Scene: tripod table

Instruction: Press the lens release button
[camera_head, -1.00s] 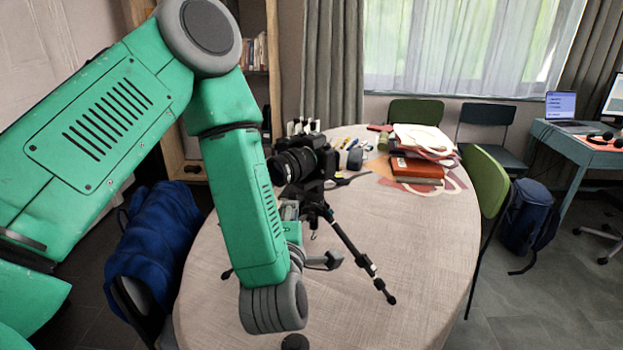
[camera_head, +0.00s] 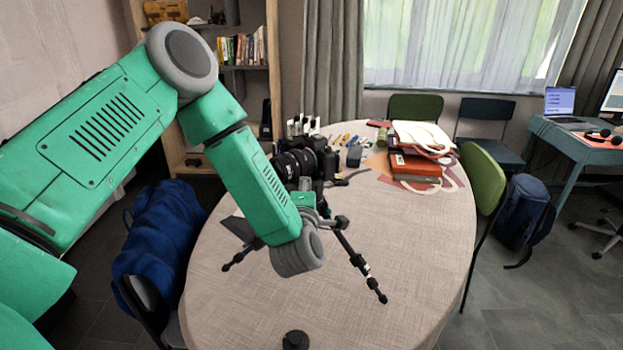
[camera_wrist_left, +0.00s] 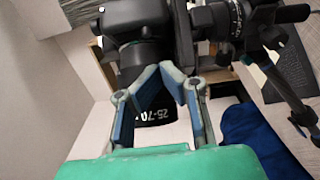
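A black camera (camera_head: 322,152) with a thick lens (camera_head: 288,167) pointing left stands on a black tripod (camera_head: 357,262) on the round table (camera_head: 430,235). My left gripper (camera_head: 340,222) is below the camera, partly hidden by my green forearm. In the left wrist view, its blue-padded fingers (camera_wrist_left: 161,68) slant inward. Their tips nearly meet, with nothing visible gripped. The lens (camera_wrist_left: 157,113), marked "25-70", shows behind and between the fingers; contact cannot be told. The release button cannot be made out. My right gripper is not in view.
A small round black object (camera_head: 295,340) lies at the table's front edge. Books and papers (camera_head: 415,160) are stacked at the back right. A blue jacket (camera_head: 160,240) hangs over a chair at left. The table's right front is clear.

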